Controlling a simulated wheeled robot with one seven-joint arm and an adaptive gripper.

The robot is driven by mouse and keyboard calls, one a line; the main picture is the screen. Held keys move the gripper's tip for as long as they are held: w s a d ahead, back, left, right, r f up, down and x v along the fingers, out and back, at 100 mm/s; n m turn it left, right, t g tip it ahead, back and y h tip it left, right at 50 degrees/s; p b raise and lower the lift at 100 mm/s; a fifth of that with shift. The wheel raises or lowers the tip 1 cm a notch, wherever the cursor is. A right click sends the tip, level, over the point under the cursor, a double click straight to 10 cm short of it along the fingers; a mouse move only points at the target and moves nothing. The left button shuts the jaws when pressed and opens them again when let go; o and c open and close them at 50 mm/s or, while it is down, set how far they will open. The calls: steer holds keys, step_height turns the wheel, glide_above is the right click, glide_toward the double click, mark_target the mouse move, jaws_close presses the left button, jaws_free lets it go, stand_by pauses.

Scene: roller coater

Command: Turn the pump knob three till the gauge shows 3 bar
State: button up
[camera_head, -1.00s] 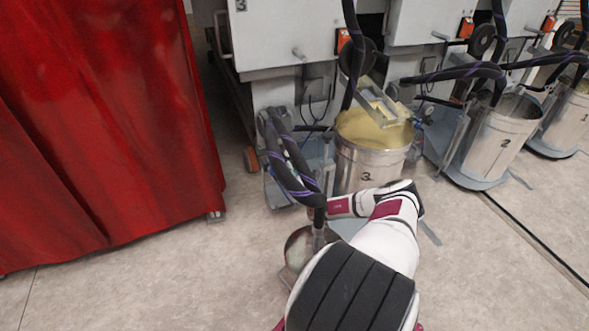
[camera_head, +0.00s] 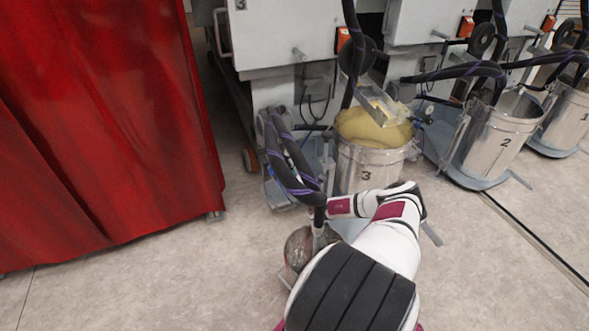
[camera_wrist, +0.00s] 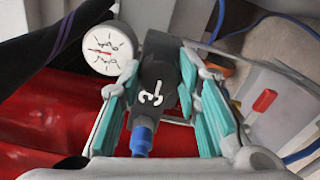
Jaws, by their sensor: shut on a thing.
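In the wrist view, the dark knob body marked 3 (camera_wrist: 152,92) sits between the teal pads of my gripper (camera_wrist: 163,98), which is shut on it. A blue fitting (camera_wrist: 141,138) sticks out just below. The round white pressure gauge (camera_wrist: 110,48) is at the upper left, beside the left finger. Its red needle lies roughly level, but the scale is too small to read surely. In the head view, my white and magenta arm reaches toward pump three near bucket 3 (camera_head: 366,176); the knob, gauge and fingertips cannot be made out there.
Dark hoses (camera_head: 288,165) loop down to a small metal pot (camera_head: 300,247) left of my arm. A red curtain (camera_head: 100,130) fills the left. Bucket 2 (camera_head: 500,140) stands at the right. In the wrist view, a red lever (camera_wrist: 265,100) and blue tubes lie at the right.

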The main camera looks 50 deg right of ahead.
stand_by(0.3)
steer(key=o, duration=1.1)
steer(key=shift+o, duration=0.2)
steer(key=v, duration=1.2)
steer(key=shift+d, duration=0.1)
